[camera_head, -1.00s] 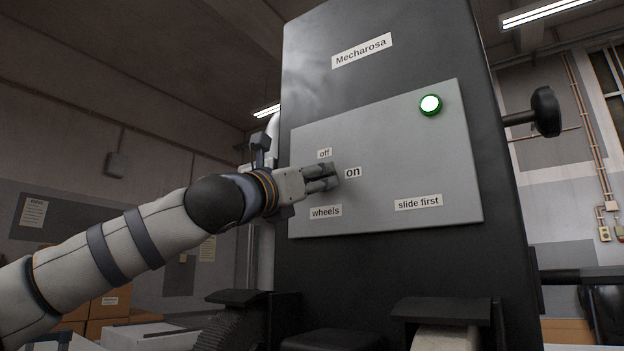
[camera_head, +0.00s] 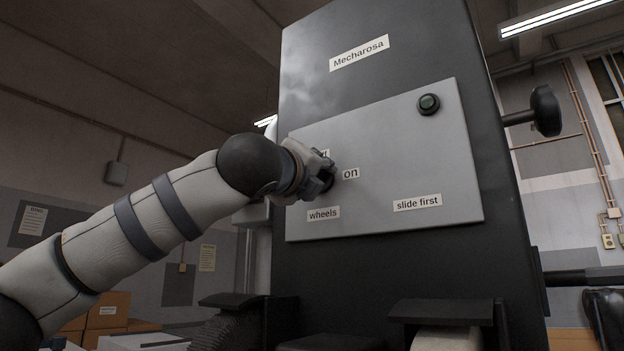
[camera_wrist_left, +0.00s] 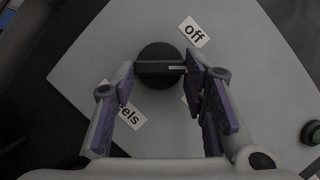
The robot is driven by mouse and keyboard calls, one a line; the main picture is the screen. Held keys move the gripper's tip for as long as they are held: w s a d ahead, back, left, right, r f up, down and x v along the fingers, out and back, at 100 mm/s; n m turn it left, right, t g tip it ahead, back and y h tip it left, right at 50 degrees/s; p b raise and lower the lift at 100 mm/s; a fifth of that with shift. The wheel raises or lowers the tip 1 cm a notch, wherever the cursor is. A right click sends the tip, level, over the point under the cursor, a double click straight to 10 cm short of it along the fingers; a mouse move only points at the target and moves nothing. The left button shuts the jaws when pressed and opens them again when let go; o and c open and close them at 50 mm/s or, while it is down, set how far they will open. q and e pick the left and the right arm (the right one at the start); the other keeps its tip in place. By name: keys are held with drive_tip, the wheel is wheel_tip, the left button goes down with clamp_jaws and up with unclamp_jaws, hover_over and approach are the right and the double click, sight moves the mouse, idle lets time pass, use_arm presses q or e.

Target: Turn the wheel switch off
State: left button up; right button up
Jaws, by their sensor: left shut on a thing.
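The wheel switch (camera_wrist_left: 158,50) is a round black knob with a raised grip bar and a white mark, on a grey panel (camera_head: 400,150). My left gripper (camera_head: 325,178) is at the switch and hides most of it in the head view. In the left wrist view its fingers (camera_wrist_left: 160,70) are closed on the two ends of the grip bar. My right gripper is not in view.
A round indicator (camera_head: 429,104) at the panel's upper right is unlit. A black knob on a rod (camera_head: 545,110) sticks out from the machine's right side.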

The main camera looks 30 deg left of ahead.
use_arm(q)
drive_tip(key=n+g, duration=0.1)
drive_tip(key=n, duration=0.2)
drive_tip(key=n+g+y+p, duration=0.1)
drive_tip(key=n, duration=0.2)
drive_tip(key=r+n+g+p, duration=0.1)
drive_tip(key=n, duration=0.2)
drive_tip(key=shift+s+d+y, duration=0.1)
drive_tip(key=shift+d+y, duration=0.1)
drive_tip(key=shift+y, duration=0.1)
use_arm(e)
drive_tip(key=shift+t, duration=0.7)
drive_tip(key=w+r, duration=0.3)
use_arm(q)
drive_tip(key=shift+n, duration=0.3)
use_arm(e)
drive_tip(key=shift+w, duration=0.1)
use_arm(q)
drive_tip(key=o, duration=1.2)
drive_tip(key=shift+c, duration=0.2)
